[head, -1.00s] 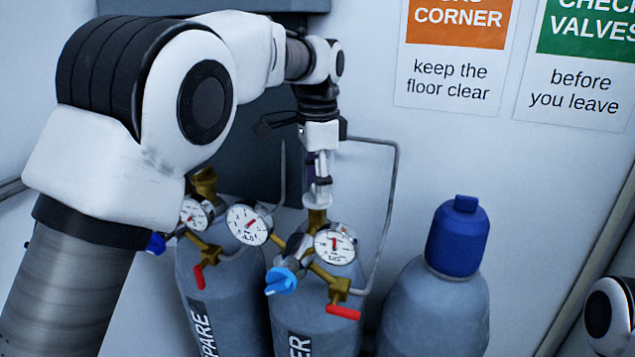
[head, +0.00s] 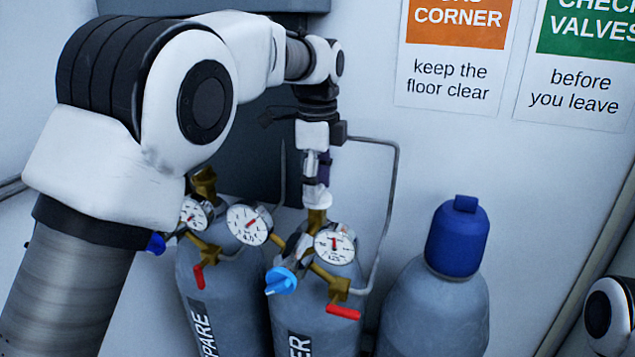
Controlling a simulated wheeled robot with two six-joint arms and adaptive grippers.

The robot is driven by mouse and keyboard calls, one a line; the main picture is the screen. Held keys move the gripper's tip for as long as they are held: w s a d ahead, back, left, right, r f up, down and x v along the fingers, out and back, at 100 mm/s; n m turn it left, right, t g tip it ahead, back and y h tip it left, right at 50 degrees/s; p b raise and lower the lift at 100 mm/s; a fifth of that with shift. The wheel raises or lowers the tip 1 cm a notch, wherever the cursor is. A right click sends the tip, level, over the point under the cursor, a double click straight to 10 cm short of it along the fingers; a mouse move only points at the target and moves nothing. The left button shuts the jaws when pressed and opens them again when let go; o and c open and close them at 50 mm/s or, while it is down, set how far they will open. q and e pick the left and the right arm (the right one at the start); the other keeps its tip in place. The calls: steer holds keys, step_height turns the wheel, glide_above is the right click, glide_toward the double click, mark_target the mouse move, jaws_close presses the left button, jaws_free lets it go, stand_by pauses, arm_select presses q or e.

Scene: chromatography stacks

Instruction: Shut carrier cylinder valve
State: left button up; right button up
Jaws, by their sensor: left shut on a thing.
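The carrier cylinder (head: 345,290) is grey, with a label of which only the end, "ER", shows. A brass valve (head: 317,220) stands on its top. My left gripper (head: 317,188) points straight down over this valve and is shut on its top. The fingers hide most of the handle there. The regulator beside the valve has two round gauges, one (head: 334,245) at right and one (head: 249,224) at left, a blue knob (head: 281,281) and a red lever (head: 343,312). My right gripper is out of view.
A spare cylinder (head: 225,280) with its own gauge (head: 193,213) and red lever (head: 199,277) stands close at left. A blue-capped cylinder (head: 430,310) stands at right. A thin grey pipe (head: 395,190) bends down behind the carrier cylinder.

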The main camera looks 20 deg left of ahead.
arm_select(q)
steer(key=shift+f, duration=0.1)
steer(key=o, duration=1.2)
steer(key=shift+c, duration=0.2)
step_height(320, 180, up, 12)
